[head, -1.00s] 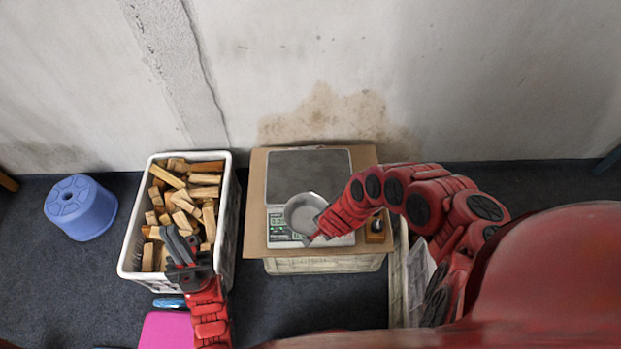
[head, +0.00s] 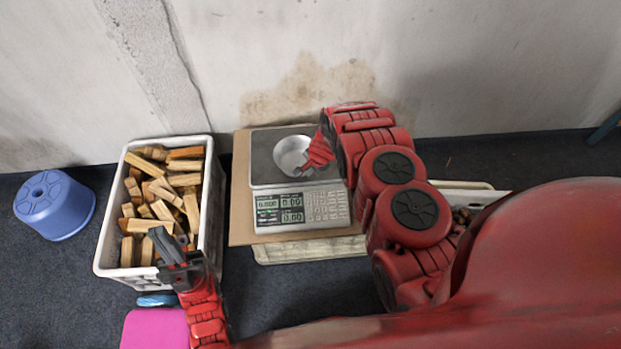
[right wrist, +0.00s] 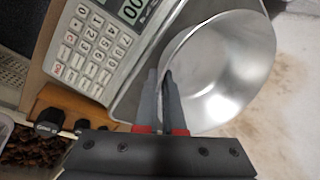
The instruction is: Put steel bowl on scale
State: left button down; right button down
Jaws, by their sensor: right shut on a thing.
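The steel bowl (head: 291,156) is a shiny, round, empty bowl over the scale's steel plate (head: 262,177) in the head view. My right gripper (head: 307,167) is shut on the bowl's near right rim. In the right wrist view the two fingers (right wrist: 161,100) pinch the wall of the bowl (right wrist: 225,70). I cannot tell whether the bowl touches the plate. The scale (head: 318,206) has a keypad and a lit display that seems to read zeros. My left gripper (head: 170,247) is over the front of the wood crate; its finger gap is unclear.
The scale stands on a cardboard sheet (head: 240,205) over a box. A white crate (head: 212,200) of wood blocks is left of it. A blue stool (head: 54,205) and a pink object (head: 155,330) are further left and in front. The wall is behind.

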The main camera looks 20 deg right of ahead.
jog(key=shift+w+d+f, duration=0.1)
jog(key=shift+w+d, duration=0.15)
jog(key=shift+w, duration=0.1)
notch_tip(320, 180, down, 3)
jog(key=shift+s+r+b, duration=0.15)
jog(key=shift+b, duration=0.15)
jog(key=shift+f, duration=0.3)
jog(key=shift+f, duration=0.1)
jog(key=c, duration=1)
grip_release()
jog(key=shift+c, duration=0.2)
